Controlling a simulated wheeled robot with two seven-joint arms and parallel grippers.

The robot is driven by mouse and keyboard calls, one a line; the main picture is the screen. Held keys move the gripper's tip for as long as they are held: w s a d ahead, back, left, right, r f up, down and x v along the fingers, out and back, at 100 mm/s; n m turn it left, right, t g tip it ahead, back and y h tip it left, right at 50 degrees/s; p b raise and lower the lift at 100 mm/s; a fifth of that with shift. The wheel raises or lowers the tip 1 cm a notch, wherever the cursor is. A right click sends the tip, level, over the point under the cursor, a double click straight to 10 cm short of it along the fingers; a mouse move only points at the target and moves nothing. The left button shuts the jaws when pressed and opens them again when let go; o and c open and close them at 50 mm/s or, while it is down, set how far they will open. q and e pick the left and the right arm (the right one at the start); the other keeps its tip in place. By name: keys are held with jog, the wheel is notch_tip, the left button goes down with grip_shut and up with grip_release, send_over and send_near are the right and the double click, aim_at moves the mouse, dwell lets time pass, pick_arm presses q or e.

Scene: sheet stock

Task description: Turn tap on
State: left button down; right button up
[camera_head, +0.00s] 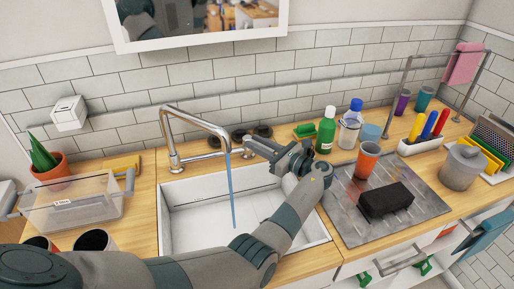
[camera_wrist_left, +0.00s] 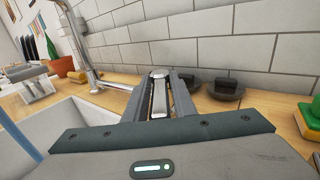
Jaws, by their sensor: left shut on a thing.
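The silver tap (camera_head: 172,135) stands behind the white sink (camera_head: 185,225), its spout arching over the basin. A thin blue stream of water (camera_head: 231,190) runs from the spout into the sink. My left gripper (camera_head: 252,143) is at the back edge of the sink, right of the spout. In the left wrist view, its fingers (camera_wrist_left: 160,92) are closed around the silver tap handle (camera_wrist_left: 159,98). The tap's post also shows in that view (camera_wrist_left: 80,42). In the head view the fingers mostly hide the handle. My right gripper is not in view.
Dark round knobs (camera_wrist_left: 225,88) sit by the wall behind the gripper. A clear box (camera_head: 75,208) and a potted plant (camera_head: 50,168) are at left.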

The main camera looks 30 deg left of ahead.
aim_at(274, 152)
pick_arm(q)
jog(key=shift+a+r, duration=0.1)
jog(key=c, duration=1.6)
grip_release()
jog(key=shift+c, duration=0.2)
jog(key=shift+a, duration=0.15)
jog(key=shift+s+d, duration=0.35)
jog(key=shift+d, duration=1.6)
jog(key=shift+s+d, duration=0.35)
jog(key=shift+d, duration=1.65)
jog(key=shift+s+d, duration=0.35)
jog(key=shift+d, duration=1.6)
